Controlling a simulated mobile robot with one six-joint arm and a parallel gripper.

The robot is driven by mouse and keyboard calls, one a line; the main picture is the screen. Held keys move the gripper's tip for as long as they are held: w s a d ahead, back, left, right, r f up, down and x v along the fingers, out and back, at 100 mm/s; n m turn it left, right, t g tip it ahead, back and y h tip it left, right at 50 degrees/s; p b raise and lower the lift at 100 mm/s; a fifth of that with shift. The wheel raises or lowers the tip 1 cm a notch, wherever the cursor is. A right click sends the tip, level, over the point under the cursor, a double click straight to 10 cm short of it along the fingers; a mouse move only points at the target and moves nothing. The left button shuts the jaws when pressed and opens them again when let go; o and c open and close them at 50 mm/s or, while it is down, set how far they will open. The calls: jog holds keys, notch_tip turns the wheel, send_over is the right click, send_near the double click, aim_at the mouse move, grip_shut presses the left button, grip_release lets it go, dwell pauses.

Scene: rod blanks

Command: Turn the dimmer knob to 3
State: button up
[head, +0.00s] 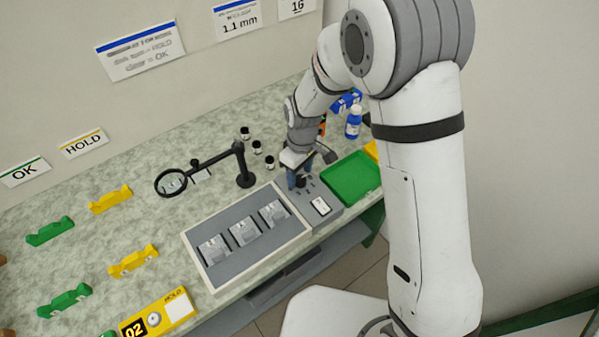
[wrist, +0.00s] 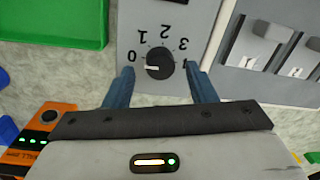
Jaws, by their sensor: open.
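The dimmer knob (wrist: 160,66) is a round black dial with a white pointer line on a grey panel (wrist: 128,18). Numbers 0 to 4 are printed around it and look upside down in the wrist view. The pointer aims left, close to the 0; the 3 is at the upper right. My gripper (wrist: 159,68) is open, with one blue finger on each side of the knob and visible gaps between. In the head view my gripper (head: 297,181) is over the grey control box (head: 333,213) and hides the knob there.
A green tray (head: 352,178) lies right of the box, and a grey tray with several metal pieces (head: 211,278) lies left of it. A magnifier stand (head: 243,166) and small black-capped vials (head: 257,147) stand behind. An orange device (wrist: 45,138) shows at lower left.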

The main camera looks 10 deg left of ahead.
jog(key=shift+f, duration=0.6)
jog(key=c, duration=1)
jog(key=shift+o, duration=0.2)
